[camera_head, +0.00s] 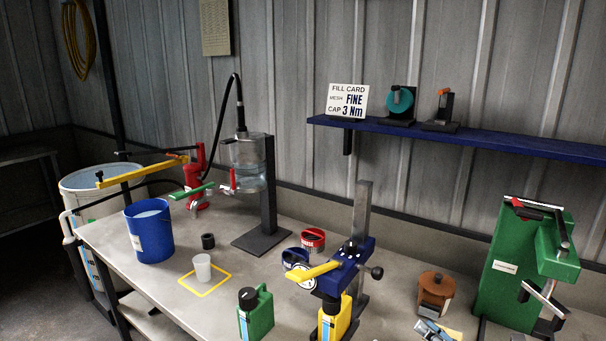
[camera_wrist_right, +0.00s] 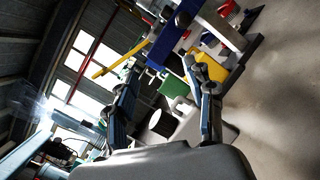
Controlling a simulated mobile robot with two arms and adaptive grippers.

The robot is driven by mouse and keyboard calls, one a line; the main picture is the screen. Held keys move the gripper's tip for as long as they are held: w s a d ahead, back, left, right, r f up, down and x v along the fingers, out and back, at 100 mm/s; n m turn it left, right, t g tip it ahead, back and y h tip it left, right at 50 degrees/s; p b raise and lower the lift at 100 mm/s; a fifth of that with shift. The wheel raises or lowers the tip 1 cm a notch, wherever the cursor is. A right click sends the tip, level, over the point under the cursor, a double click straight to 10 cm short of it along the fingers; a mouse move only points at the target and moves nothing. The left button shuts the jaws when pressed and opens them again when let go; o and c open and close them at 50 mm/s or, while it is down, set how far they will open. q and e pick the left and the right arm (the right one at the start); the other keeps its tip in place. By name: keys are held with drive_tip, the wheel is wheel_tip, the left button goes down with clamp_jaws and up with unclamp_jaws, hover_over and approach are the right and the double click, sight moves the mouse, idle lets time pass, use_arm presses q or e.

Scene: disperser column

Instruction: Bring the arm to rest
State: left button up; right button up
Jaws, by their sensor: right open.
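My right gripper (camera_head: 433,330) shows at the bottom edge of the head view, right of the yellow jug (camera_head: 335,320) and in front of the brown pot (camera_head: 434,292). Only its blue and grey tip part shows there; the rest of the arm is out of frame. In the right wrist view its two fingers (camera_wrist_right: 164,100) stand wide apart with nothing held. A black round thing (camera_wrist_right: 160,122) and a green thing (camera_wrist_right: 173,87) show beyond the fingers. My left gripper is in neither view.
The grey bench carries a green jug (camera_head: 256,314), a blue press stand (camera_head: 350,256) with a yellow lever, a blue bucket (camera_head: 149,232), a white cup (camera_head: 202,267) and a disperser column (camera_head: 269,190). A green machine (camera_head: 515,255) stands at right. A blue shelf (camera_head: 470,138) overhangs the back.

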drive_tip(key=s+f+m+g+h, duration=0.2)
drive_tip(key=s+f+m+h, duration=0.2)
drive_tip(key=m, duration=0.5)
drive_tip(key=s+f+m+g+h, duration=0.2)
drive_tip(key=s+f+m+h, duration=0.2)
drive_tip(key=m, duration=0.6)
drive_tip(key=s+a+f+m+g+h, duration=0.1)
drive_tip(key=s+f+m+h, duration=0.3)
drive_tip(key=s+f+m, duration=0.4)
drive_tip(key=shift+s+m+g+h, duration=0.3)
drive_tip(key=shift+s+m+g, duration=0.15)
drive_tip(key=shift+m+g, duration=0.5)
drive_tip(key=s+a+f+m+g+y, duration=0.15)
drive_tip(key=s+a+m+g, duration=0.3)
drive_tip(key=s, duration=0.65)
wheel_tip(320, 180, down, 26)
drive_tip(key=s+g, duration=0.2)
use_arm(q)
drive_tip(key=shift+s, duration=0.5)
use_arm(e)
drive_tip(key=s+d+f, duration=0.1)
drive_tip(key=s+f, duration=0.7)
drive_tip(key=s+d+f+g, duration=0.1)
drive_tip(key=s+d+f, duration=0.1)
drive_tip(key=s+f, duration=0.6)
drive_tip(key=shift+s+d+f, duration=0.3)
drive_tip(key=shift+f, duration=0.1)
drive_tip(key=shift+h, duration=0.25)
